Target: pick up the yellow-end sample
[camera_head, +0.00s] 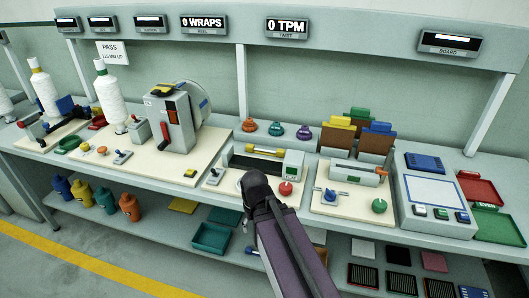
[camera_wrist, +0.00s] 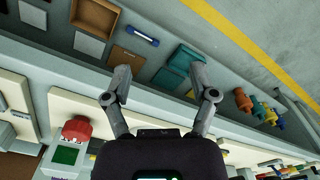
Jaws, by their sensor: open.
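The sample does not show clearly in the wrist view. A blue-ended tube (camera_wrist: 142,35) lies on the lower shelf.
A red knob (camera_head: 285,188) and a small green-screen box (camera_head: 293,165) stand on the tester's right. Coloured cones (camera_head: 276,128) stand behind it. A slotted fixture (camera_head: 352,172) is to the right, a white-spool winder (camera_head: 178,120) to the left.

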